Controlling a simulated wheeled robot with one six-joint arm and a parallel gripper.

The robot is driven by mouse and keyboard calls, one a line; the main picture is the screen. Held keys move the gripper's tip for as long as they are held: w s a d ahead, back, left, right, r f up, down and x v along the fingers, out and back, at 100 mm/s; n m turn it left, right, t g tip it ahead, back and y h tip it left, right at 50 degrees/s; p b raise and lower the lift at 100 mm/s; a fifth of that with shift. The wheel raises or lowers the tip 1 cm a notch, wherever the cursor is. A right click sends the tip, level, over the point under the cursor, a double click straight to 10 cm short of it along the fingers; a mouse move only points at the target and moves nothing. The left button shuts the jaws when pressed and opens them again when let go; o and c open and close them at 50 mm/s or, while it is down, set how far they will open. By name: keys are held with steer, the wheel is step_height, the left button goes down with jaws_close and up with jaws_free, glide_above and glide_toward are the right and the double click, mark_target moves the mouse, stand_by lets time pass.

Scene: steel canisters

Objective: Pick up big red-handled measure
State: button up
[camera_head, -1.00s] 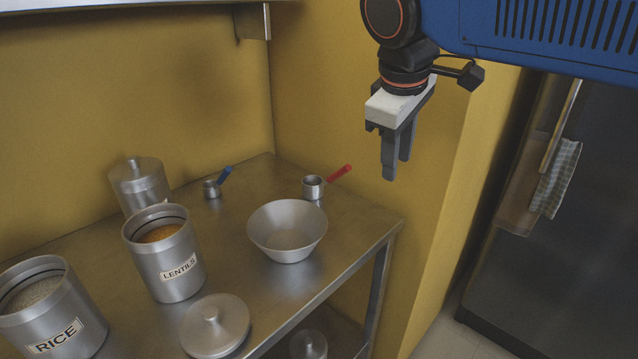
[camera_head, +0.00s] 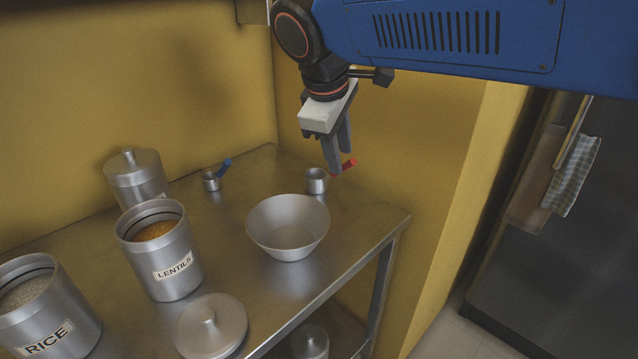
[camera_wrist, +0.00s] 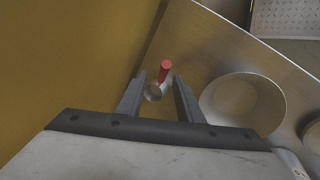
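The big red-handled measure (camera_head: 315,183) is a small steel cup. It stands on the steel table, near the yellow side wall. Its red handle (camera_head: 349,165) slants up to the right and is partly hidden behind a finger in the head view. My gripper (camera_head: 338,165) points down above the measure, open and empty. In the wrist view the cup (camera_wrist: 153,93) and its red handle (camera_wrist: 165,70) show between the two spread fingers of my gripper (camera_wrist: 159,77), with no visible contact.
A steel bowl (camera_head: 288,228) stands close to the measure. A blue-handled measure (camera_head: 211,182) is further left. Canisters of lentils (camera_head: 175,275) and rice (camera_head: 60,325), a closed canister (camera_head: 137,180) and a loose lid (camera_head: 211,328) fill the left. The yellow wall is close behind the measure.

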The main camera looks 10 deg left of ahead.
steer(key=x, duration=0.4)
steer(key=shift+s+x, duration=0.2)
steer(key=shift+x, duration=2.55)
steer(key=shift+a, duration=0.2)
jaws_close()
